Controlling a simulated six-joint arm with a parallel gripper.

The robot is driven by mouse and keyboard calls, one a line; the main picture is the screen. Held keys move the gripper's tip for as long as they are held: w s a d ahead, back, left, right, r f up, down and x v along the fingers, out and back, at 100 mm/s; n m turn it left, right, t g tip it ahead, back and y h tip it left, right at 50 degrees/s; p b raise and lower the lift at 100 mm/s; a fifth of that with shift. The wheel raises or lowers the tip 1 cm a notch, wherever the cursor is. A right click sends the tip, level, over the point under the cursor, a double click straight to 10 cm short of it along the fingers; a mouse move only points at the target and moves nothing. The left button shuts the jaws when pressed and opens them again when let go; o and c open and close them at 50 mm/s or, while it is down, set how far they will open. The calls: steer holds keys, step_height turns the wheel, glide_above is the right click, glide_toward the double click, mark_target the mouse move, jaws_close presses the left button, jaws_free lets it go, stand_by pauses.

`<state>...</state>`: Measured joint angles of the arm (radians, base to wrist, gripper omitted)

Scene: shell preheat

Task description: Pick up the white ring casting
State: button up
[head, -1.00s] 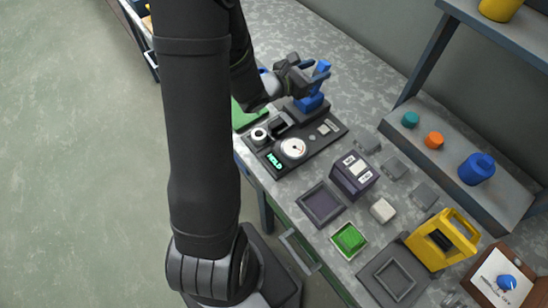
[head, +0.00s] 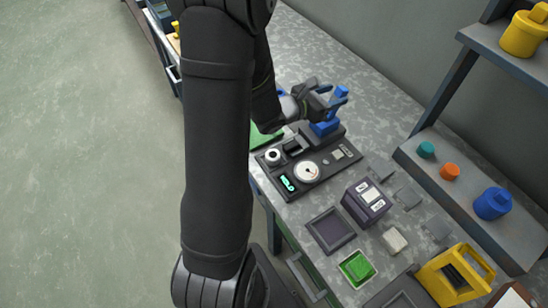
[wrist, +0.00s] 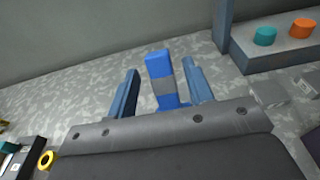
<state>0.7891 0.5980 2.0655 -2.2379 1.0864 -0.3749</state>
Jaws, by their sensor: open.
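A small white ring with a dark centre (head: 272,155), which looks like the ring casting, sits at the left end of a black panel (head: 325,172) in the head view. My gripper (head: 330,97) is away from it, at the panel's back end by an upright blue lever (head: 325,127). In the wrist view the open jaws (wrist: 163,82) have one finger on each side of the blue lever (wrist: 160,68), which has a grey band. Whether a finger touches the lever is unclear. The ring cannot be made out in the wrist view.
The panel has a round white gauge (head: 307,171) and a green display (head: 288,184). A dark cube (head: 366,200), an empty dark tray (head: 331,231), a green tray (head: 357,269) and a yellow frame (head: 455,275) stand to the right. A shelf (head: 465,203) holds coloured jars.

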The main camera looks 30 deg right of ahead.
steer(key=o, duration=0.3)
steer(key=s+a+r+m+g+y, duration=0.1)
steer(key=s+r+m+g+y, duration=0.15)
steer(key=s+m+g, duration=0.4)
steer(key=s+a+r+m+g+y, duration=0.1)
steer(key=s+a+m+y, duration=0.15)
steer(key=m, duration=0.65)
steer(key=r+m+t+y, duration=0.1)
steer(key=m+t+y, duration=0.85)
steer(key=m, duration=0.65)
glide_above(272, 153)
steer(key=s+a, duration=0.1)
steer(key=s, duration=0.1)
steer(key=g+y, duration=0.2)
steer(key=f, duration=1.6)
steer(key=shift+w+f, duration=0.3)
steer(key=shift+f, duration=0.05)
